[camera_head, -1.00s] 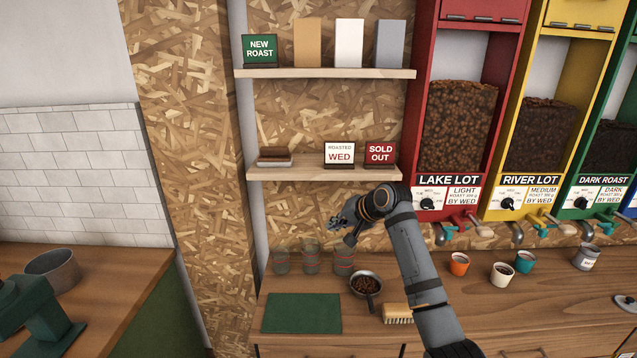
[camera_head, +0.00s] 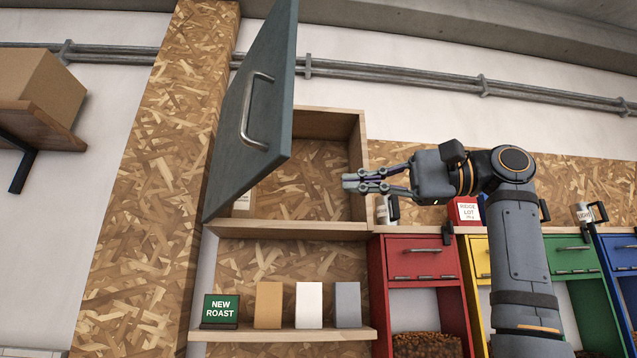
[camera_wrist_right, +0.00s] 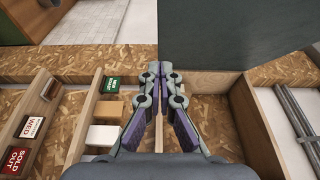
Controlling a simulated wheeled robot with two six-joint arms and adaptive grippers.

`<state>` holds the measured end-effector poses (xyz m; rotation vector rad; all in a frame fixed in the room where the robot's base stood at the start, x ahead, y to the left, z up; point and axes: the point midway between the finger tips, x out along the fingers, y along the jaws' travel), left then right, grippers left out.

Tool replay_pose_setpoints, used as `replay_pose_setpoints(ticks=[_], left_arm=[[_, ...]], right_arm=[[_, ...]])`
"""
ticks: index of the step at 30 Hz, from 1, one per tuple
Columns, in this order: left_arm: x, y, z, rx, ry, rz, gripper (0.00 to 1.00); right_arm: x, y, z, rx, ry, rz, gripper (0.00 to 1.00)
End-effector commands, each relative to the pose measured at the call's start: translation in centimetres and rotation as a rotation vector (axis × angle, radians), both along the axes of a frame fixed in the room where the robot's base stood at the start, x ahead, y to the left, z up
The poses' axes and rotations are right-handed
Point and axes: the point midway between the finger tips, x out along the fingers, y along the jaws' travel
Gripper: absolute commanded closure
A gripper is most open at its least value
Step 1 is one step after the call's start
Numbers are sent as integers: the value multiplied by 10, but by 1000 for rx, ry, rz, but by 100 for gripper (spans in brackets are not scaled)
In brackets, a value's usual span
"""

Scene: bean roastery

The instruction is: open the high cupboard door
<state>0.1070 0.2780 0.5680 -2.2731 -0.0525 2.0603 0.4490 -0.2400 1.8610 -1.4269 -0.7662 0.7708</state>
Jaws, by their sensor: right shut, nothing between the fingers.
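The high cupboard (camera_head: 290,229) is a light wooden box on the wall, and its inside shows. Its blue-grey door (camera_head: 225,150) stands swung well out from the opening, at the left side. The curved metal handle (camera_head: 246,112) is on the door's face, with nothing holding it. My right gripper (camera_head: 350,182) is shut and empty, in front of the right part of the opening and apart from the handle. In the right wrist view, the fingertips (camera_wrist_right: 158,68) appear beside the lower edge of the door (camera_wrist_right: 235,35); I cannot tell whether they touch. My left gripper is out of view.
Below the cupboard, a shelf (camera_head: 280,335) holds a green NEW ROAST sign (camera_head: 221,309) and several bags. Red (camera_head: 418,252) and other coloured bean dispensers stand to the right, with small items on top. A cardboard box (camera_head: 42,88) sits on a bracket shelf at far left.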

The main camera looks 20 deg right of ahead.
Motion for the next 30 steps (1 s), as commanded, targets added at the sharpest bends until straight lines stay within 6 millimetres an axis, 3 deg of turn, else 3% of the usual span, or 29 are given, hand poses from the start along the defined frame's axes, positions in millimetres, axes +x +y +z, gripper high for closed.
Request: replay_pose_setpoints(ticks=[13,18,30], left_arm=[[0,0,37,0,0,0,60],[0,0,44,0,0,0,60],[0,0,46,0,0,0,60]], right_arm=[[51,78,4,-3,-1,2,100],[45,103,3,-2,-3,0,100],[42,114,0,0,-2,-2,100]])
